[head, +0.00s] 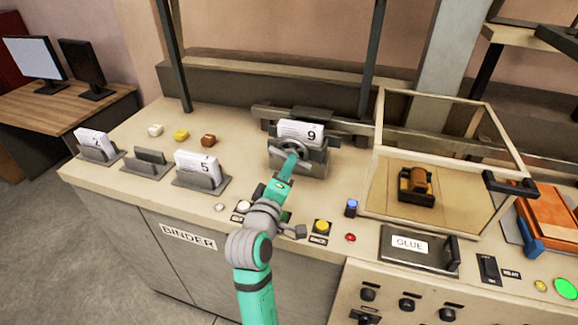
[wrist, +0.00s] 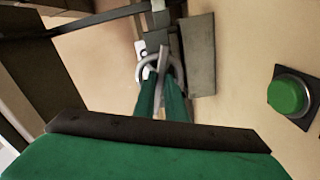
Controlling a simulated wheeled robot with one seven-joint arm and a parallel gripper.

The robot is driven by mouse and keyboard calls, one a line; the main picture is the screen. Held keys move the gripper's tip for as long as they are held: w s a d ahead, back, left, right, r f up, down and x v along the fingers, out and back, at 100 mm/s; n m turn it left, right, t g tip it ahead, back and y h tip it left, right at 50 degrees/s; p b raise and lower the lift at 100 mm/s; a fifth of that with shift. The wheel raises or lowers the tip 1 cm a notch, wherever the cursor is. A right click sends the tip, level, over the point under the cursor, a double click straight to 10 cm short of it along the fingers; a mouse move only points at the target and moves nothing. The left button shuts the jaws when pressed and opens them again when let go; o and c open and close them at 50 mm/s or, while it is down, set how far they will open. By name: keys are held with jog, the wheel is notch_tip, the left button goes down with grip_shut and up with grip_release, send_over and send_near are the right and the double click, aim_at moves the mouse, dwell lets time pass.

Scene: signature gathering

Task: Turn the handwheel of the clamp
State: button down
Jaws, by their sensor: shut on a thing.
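The clamp (head: 312,165) is a dark grey block on the bench with a white stack marked 9 (head: 301,132) in its top. Its grey handwheel (head: 290,145) is on the front face. My green gripper (head: 293,162) reaches up to the handwheel from the front, and its fingertips are at the wheel. In the wrist view the two green fingers (wrist: 162,88) are close together on the handwheel (wrist: 143,68), gripping part of it. The fingers hide part of the wheel.
White stacks marked 2 (head: 94,141) and 5 (head: 197,165) stand in holders at the left. A clear-walled case (head: 450,205) stands at the right, beside a GLUE panel (head: 419,248). Buttons, including a yellow one (head: 321,227), line the front. A green button (wrist: 288,95) shows in the wrist view.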

jog(key=shift+f+m, duration=0.1)
jog(key=shift+m, duration=1.9)
jog(key=shift+w, duration=0.1)
jog(key=shift+a+f, duration=0.1)
jog(key=c, duration=1.8)
grip_release()
jog(key=v, duration=1.1)
